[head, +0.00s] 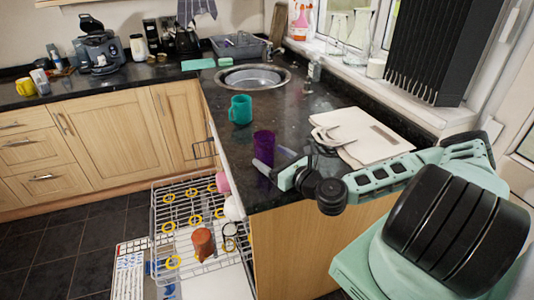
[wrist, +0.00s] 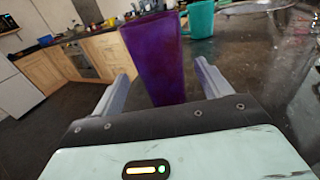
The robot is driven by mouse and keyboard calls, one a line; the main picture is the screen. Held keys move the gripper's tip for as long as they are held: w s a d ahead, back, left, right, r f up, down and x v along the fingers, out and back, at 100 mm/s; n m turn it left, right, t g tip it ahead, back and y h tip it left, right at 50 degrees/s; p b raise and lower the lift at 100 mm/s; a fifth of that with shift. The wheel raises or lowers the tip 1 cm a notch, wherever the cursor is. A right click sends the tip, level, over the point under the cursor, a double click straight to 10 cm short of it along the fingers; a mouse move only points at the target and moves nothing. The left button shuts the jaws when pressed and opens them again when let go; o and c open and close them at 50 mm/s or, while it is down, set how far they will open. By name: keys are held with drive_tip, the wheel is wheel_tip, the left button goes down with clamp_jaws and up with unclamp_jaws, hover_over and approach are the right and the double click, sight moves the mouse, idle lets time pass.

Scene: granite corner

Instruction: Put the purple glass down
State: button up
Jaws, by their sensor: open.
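The purple glass (head: 264,147) stands upright on the black granite counter (head: 285,100), near its left front edge. In the wrist view the purple glass (wrist: 155,62) rises between the two fingers of my gripper (wrist: 158,85). The fingers are spread, with a gap on each side of the glass. In the head view my gripper (head: 268,172) reaches in low from the right, at the base of the glass. The exact contact of the glass base with the counter is partly hidden by the gripper.
A teal mug (head: 240,110) stands just behind the glass, before the round sink (head: 252,78). A white cutting board (head: 365,135) lies to the right. An open dishwasher rack (head: 180,225) with several dishes is below the counter's left edge.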

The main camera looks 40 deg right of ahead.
drive_tip(key=s, duration=0.5)
drive_tip(key=shift+s+d+r+p, duration=0.1)
drive_tip(key=shift+s+d+p, duration=0.2)
drive_tip(key=shift+s+d, duration=0.1)
drive_tip(key=shift+s, duration=0.4)
